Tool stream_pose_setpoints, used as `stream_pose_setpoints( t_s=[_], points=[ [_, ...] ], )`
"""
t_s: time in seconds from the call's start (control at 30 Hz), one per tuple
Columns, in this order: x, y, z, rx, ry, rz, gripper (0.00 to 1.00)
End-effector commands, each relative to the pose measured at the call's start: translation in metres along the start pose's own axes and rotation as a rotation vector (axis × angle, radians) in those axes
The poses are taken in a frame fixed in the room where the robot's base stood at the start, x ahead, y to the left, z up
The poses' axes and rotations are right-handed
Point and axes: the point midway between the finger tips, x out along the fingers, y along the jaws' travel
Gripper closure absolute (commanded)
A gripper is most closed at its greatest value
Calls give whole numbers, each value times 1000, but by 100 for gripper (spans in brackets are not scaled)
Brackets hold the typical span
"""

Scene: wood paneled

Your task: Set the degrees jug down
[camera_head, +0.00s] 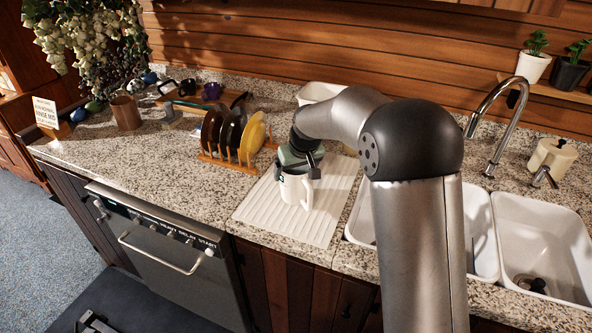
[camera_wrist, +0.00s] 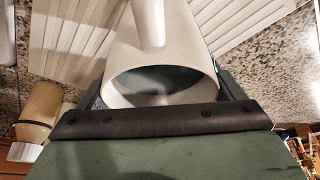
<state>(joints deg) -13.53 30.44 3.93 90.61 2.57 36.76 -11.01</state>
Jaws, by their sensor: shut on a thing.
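The degrees jug (camera_head: 295,187) is a white jug with a handle on its right side and a small dark mark on its front. It is upright at the draining board (camera_head: 325,213), a white ridged board beside the sink. I cannot tell whether its base touches the board. My gripper (camera_head: 300,170) is above it and shut on it near the rim. In the wrist view the jug (camera_wrist: 155,55) fills the space between the fingers (camera_wrist: 160,95), its open mouth towards the camera and its inside shaded.
A wooden rack (camera_head: 228,160) with dark and yellow plates stands left of the board. A white double sink (camera_head: 483,235) with a tall tap (camera_head: 497,105) is at the right. A white tub (camera_head: 318,92) is behind my arm. Speckled counter (camera_head: 150,170) is free at the front left.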

Motion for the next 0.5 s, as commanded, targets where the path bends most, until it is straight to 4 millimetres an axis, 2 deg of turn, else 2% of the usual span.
stream_pose_setpoints(
  t_s=[0.1, 0.47, 0.5],
  points=[
    [7, 0, 2, 0, 3, 0, 63],
    [12, 0, 4, 0, 4, 1, 63],
    [11, 0, 5, 0, 1, 0, 1]
  ],
)
